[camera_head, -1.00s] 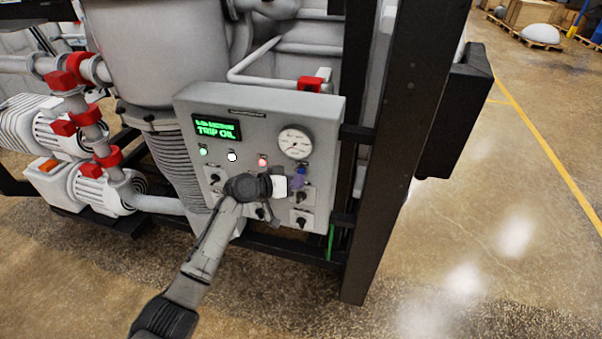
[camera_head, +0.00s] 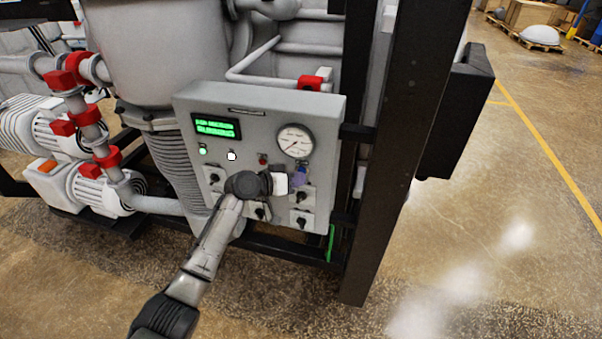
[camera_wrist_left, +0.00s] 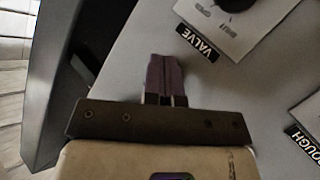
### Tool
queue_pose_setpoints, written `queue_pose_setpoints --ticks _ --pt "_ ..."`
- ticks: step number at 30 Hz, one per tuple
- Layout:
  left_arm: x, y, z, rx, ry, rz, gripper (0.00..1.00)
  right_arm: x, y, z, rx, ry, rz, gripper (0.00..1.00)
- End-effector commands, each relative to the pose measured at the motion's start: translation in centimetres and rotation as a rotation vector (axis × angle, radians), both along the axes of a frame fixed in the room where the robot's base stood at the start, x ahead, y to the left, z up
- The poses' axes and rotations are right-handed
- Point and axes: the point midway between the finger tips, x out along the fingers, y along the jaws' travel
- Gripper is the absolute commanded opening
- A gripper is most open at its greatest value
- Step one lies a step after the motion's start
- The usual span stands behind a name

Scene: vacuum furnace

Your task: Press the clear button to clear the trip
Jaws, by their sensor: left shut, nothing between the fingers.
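The grey control panel (camera_head: 262,112) faces me in the head view, with a green-lit display (camera_head: 217,126) at its upper left. My left gripper (camera_head: 299,178) is at the panel's right side, below the gauge, with its purple fingers shut and empty. A small blue spot, likely the clear button (camera_head: 302,168), shows at the fingertips and is mostly hidden. I cannot tell whether the fingers touch it. In the left wrist view the shut fingers (camera_wrist_left: 165,75) point at the grey panel face, and no button shows there. My right gripper is not in view.
A round gauge (camera_head: 295,141), a green lamp (camera_head: 203,149), a white lamp (camera_head: 232,156) and a dark red lamp (camera_head: 263,159) are on the panel. Several black rotary switches sit lower. A black frame post (camera_head: 388,160) stands close on the right.

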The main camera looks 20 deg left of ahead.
Motion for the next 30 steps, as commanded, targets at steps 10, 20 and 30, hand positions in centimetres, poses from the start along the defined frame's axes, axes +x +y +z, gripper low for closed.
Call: queue_pose_setpoints --ticks 10,20,30 --pt "-0.1 0.0 0.1 0.000 0.000 0.000 0.00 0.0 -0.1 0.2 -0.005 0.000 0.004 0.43" --pt "-1.4 -0.1 0.2 0.000 0.000 0.000 0.00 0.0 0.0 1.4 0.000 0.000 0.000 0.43" --pt "-1.6 -0.1 0.1 0.000 0.000 0.000 0.00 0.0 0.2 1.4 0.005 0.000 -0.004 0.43"
